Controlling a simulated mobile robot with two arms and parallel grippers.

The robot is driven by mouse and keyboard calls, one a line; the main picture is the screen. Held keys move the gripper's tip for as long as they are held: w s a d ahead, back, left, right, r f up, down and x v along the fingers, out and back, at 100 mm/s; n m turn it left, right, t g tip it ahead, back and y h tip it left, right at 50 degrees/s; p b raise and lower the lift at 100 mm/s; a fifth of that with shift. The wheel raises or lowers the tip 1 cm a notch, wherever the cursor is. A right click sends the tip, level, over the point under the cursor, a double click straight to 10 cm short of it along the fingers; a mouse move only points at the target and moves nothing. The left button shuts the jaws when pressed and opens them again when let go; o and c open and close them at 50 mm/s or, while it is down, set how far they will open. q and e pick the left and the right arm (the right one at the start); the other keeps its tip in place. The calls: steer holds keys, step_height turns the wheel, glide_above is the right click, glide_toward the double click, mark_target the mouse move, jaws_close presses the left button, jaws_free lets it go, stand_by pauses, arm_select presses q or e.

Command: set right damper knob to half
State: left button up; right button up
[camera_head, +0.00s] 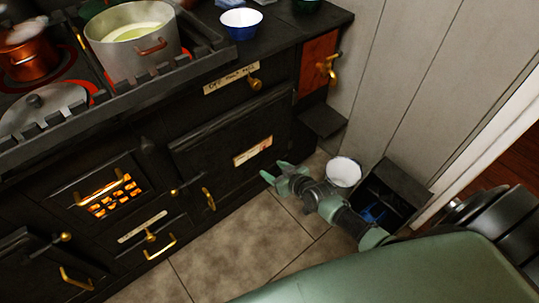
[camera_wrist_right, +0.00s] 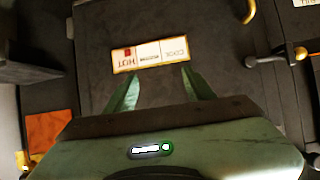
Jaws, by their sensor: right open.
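A brass knob (camera_head: 254,84) sits on the dark stove front at upper right, beside a pale strip label (camera_head: 230,80) that seems to read off, half, full. The knob's exact setting is too small to tell. My right gripper (camera_head: 272,177) is open and empty, lower than the knob and in front of the oven door's right side. In the right wrist view its spread fingers (camera_wrist_right: 158,75) face the oven door's hot-to-cool label (camera_wrist_right: 150,55), seen upside down. I cannot make out the labelled knob there. My left gripper is not in view.
The oven door (camera_head: 215,145) has a brass handle (camera_head: 209,199). Another knob (camera_head: 151,236) is lower left, near the glowing firebox (camera_head: 110,197). A pot (camera_head: 133,38) and blue bowl (camera_head: 241,23) stand above. A white bucket (camera_head: 343,172) and dark bin (camera_head: 395,190) stand near my right arm.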

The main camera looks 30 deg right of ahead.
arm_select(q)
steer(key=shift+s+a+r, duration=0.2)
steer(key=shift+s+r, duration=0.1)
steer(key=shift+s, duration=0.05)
arm_select(e)
steer(key=shift+s+a+f+g, duration=0.25)
steer(key=shift+s+f+g, duration=0.05)
steer(key=shift+s+f, duration=0.65)
steer(key=shift+w, duration=0.1)
steer(key=t+y+b, duration=0.2)
steer(key=t+b, duration=0.4)
steer(key=b, duration=0.2)
glide_toward(258, 85)
steer(key=shift+n, duration=0.4)
steer(key=x, duration=0.4)
steer(key=shift+w+a+f, duration=0.1)
steer(key=shift+f, duration=0.05)
steer(key=x, duration=0.6)
steer(key=shift+w, duration=0.1)
steer(key=shift+w+a, duration=0.1)
steer(key=shift+w, duration=0.4)
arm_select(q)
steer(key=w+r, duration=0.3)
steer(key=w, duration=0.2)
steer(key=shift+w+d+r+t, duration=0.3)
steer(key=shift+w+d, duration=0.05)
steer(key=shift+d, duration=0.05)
